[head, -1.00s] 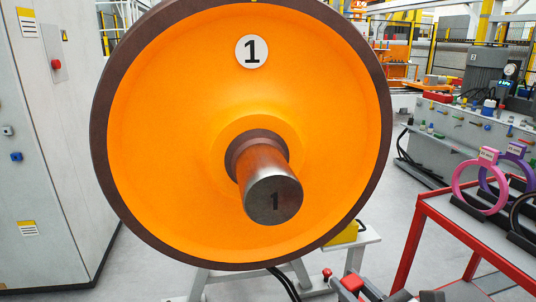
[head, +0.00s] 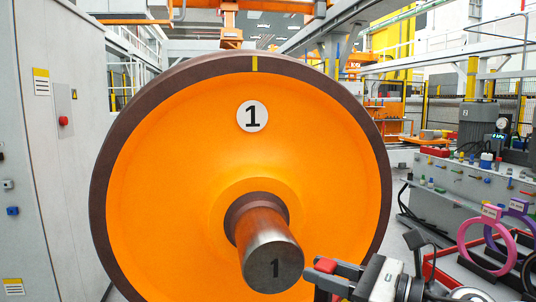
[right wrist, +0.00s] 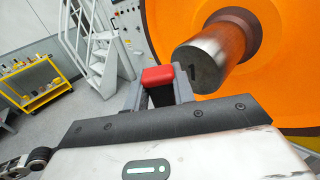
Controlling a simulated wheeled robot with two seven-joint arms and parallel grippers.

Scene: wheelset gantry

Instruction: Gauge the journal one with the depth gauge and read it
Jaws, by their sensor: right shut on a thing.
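Journal one (head: 268,245) is the steel stub marked 1, sticking out of the orange wheel (head: 160,190) towards me. It also shows in the right wrist view (right wrist: 200,62). My right gripper (head: 328,275) is to the right of the journal's lower end, apart from it. It is shut on a small red-and-black thing (right wrist: 157,76), whose red end (head: 326,265) shows between the fingertips. I cannot tell from its shape whether this is the depth gauge; no reading shows. In the right wrist view the journal's end is to the right of the fingertips. My left gripper is not in view.
A grey cabinet (head: 45,150) stands at the left. The right wrist view shows white steps (right wrist: 92,50) and a yellow cart (right wrist: 38,90).

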